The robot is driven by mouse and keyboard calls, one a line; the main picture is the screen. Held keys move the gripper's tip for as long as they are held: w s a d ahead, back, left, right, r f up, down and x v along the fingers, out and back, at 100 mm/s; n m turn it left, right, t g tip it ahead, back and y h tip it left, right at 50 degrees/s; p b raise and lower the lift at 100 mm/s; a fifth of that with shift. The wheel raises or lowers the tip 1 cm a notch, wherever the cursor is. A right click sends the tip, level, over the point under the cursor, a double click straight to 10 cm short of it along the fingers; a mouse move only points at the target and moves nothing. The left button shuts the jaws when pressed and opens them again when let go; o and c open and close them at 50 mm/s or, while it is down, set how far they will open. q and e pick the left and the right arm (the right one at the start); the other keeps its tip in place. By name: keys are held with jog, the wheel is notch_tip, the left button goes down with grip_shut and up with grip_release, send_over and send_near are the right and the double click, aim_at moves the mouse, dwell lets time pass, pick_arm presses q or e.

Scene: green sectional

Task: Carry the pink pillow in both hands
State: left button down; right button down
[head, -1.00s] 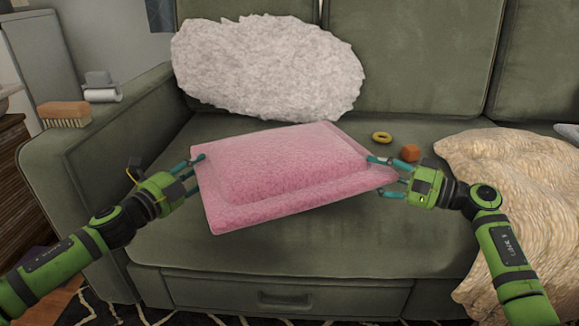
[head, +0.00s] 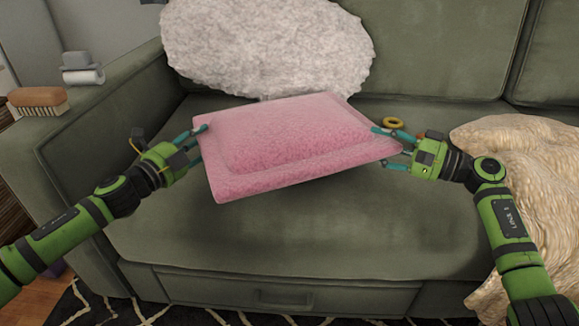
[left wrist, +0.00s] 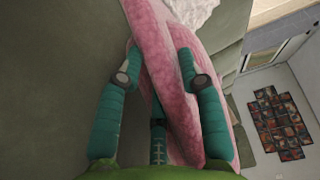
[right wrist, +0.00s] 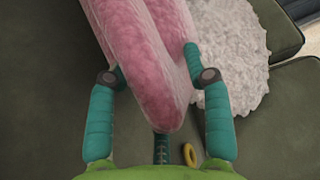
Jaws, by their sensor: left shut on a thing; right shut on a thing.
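In the left wrist view the pillow (left wrist: 172,70) runs between the teal fingers (left wrist: 160,62). My right gripper (head: 388,147) is shut on its right edge. In the right wrist view the pillow's corner (right wrist: 155,85) lies between the fingers (right wrist: 152,60).
The green sofa (head: 300,245) fills the view. A fluffy white pillow (head: 265,45) leans on its back. A cream blanket (head: 530,170) lies at right. A yellow ring (head: 394,122) and a partly hidden orange thing are behind my right gripper. A brush (head: 38,98) lies on the left armrest.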

pick_arm(q)
jog(key=shift+s+d, duration=0.1)
jog(key=shift+d, duration=0.2)
pick_arm(e)
jog(key=shift+a, duration=0.2)
